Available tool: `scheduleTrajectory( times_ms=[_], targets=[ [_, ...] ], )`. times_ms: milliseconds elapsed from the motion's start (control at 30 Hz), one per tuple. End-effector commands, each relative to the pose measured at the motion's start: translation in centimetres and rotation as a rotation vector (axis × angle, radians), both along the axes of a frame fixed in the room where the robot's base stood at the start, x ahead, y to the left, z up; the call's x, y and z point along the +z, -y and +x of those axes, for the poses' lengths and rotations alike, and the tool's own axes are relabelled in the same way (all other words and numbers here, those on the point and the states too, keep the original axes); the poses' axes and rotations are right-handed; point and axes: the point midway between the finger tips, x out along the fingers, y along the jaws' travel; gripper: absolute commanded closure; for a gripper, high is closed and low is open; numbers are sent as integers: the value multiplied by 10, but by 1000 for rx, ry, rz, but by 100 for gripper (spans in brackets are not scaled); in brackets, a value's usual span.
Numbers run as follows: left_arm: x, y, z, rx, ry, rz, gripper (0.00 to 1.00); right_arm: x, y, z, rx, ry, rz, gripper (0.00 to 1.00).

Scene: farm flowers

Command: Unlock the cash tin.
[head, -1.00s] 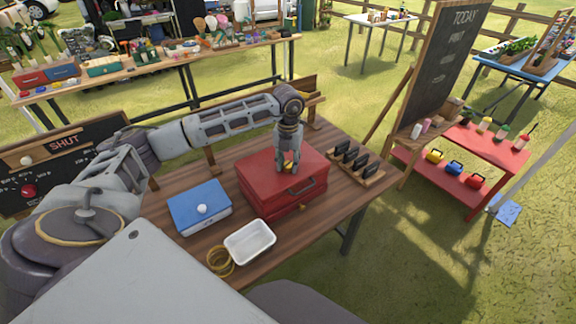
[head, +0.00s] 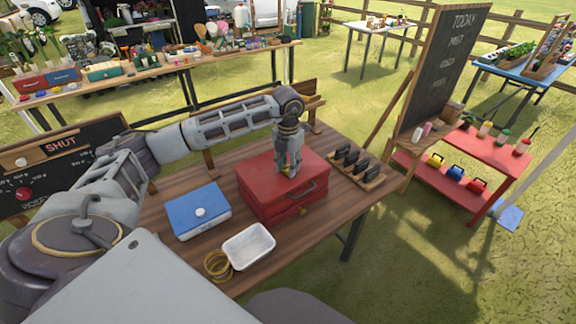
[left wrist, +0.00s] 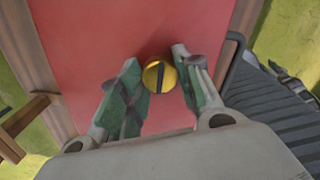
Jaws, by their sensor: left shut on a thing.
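The red cash tin (head: 259,184) sits closed on the wooden table, with a dark handle on its front. A round brass knob with a dark slot (left wrist: 160,77) is on its red top in the left wrist view. My left gripper (head: 288,173) points down onto the tin's top. Its two green-padded fingers (left wrist: 157,72) are shut on the brass knob, one on each side. The slot runs roughly up and down in the wrist view. In the head view the fingers mostly hide the knob. My right gripper is not in view.
A chalkboard (head: 440,75) stands beyond.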

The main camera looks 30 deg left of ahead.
Motion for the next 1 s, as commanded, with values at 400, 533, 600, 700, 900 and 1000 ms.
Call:
scheduleTrajectory(
  times_ms=[400, 533, 600, 700, 900, 1000],
  targets=[
    [0, 0, 0, 1, 1, 0, 43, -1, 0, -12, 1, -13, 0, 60],
    [0, 0, 0, 1, 1, 0, 43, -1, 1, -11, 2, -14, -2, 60],
    [1, 0, 0, 1, 1, 0, 43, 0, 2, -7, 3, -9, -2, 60],
    [4, 0, 0, 1, 1, 0, 43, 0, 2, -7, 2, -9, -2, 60],
    [19, 0, 1, 1, 3, 0, 43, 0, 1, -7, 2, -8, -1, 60],
    [32, 0, 1, 1, 4, 0, 43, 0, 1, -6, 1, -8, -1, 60]
  ],
)
